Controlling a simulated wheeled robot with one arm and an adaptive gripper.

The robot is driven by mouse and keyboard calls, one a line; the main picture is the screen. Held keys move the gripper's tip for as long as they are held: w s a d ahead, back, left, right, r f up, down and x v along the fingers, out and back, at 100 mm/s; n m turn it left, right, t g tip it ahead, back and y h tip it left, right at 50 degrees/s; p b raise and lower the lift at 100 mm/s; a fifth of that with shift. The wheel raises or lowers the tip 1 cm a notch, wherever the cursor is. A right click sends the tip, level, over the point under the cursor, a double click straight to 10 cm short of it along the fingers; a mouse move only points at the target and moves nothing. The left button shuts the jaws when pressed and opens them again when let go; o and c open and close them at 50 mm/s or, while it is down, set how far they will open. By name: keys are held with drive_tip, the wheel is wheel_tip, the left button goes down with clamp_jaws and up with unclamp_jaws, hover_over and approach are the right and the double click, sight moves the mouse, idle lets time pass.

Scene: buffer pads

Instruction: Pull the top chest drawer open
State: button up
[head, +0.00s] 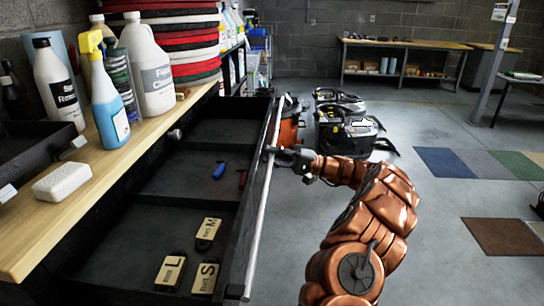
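The top chest drawer (150,236) is dark and stands well out from under the wooden chest top (110,150), so its inside shows. A long pale handle bar (258,205) runs along its front panel. My gripper (270,151) is at the handle bar, towards the far part of the drawer front. Its fingertips meet the bar or overlap it. The fingers are small and dark here, so I cannot tell whether they are closed on the bar. Inside lie tags marked L (170,270), S (206,277) and M (208,230), a blue-handled tool (219,170) and a red-handled tool (243,179).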

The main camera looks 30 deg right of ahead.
drive_tip(key=v, duration=1.2)
idle(0.3)
idle(0.5)
